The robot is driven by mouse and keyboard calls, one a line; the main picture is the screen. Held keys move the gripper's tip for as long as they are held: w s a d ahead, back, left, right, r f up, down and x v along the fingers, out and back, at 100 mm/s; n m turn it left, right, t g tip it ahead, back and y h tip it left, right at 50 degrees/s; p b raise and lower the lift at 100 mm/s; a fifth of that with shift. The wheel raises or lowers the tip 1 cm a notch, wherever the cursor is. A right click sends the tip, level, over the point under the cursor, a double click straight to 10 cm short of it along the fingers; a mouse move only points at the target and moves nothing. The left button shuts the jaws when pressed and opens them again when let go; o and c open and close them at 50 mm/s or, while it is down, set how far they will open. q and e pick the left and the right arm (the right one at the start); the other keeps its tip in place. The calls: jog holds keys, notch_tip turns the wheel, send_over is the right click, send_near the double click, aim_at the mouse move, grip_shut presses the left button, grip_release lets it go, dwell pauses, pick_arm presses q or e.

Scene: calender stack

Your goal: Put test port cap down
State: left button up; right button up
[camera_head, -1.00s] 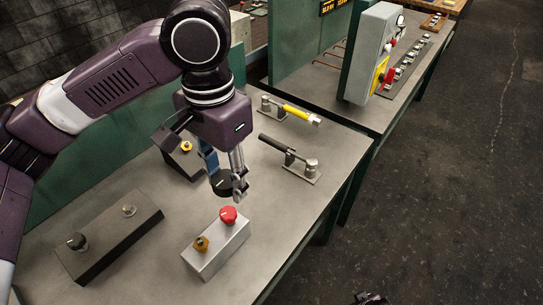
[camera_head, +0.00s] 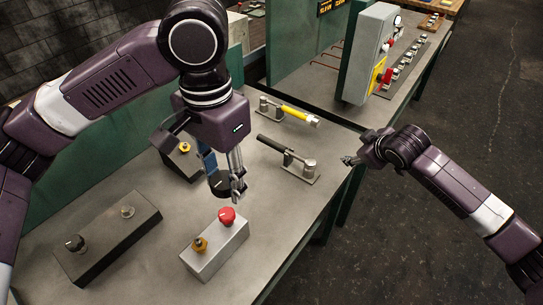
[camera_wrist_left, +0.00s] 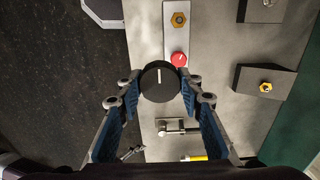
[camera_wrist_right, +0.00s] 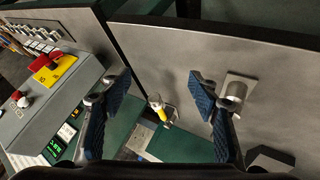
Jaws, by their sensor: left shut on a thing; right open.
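The test port cap, a round black cap with a white line, is held between the fingers of my left gripper (camera_head: 230,190). In the left wrist view the cap (camera_wrist_left: 159,82) sits between both fingertips, its marked face toward the camera. In the head view the cap (camera_head: 219,184) is partly hidden by the fingers and appears above the bench, behind the silver block (camera_head: 215,249). That block carries a red cap (camera_head: 227,215) and a brass hex fitting (camera_head: 199,244). My right gripper (camera_head: 349,160) is open and empty by the bench's right edge.
A dark block (camera_head: 108,238) at the left has a black knob (camera_head: 75,243) and a bare metal stud (camera_head: 127,211). Another dark block (camera_head: 181,162) carries a brass fitting. A grey control box (camera_head: 367,55) stands on the far bench.

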pick_arm(q)
jog(key=shift+a, duration=0.1)
pick_arm(e)
jog(key=s+a+r+n+y, duration=0.1)
jog(key=s+a+r+y, duration=0.35)
jog(key=a+r, duration=1)
jog(key=n+g+y, duration=0.3)
jog(key=g, duration=0.2)
send_near(222, 182)
jog(key=x, duration=0.9)
jog(key=shift+w+a+f, duration=0.1)
jog(key=shift+f, duration=0.1)
jog(key=shift+c, duration=0.7)
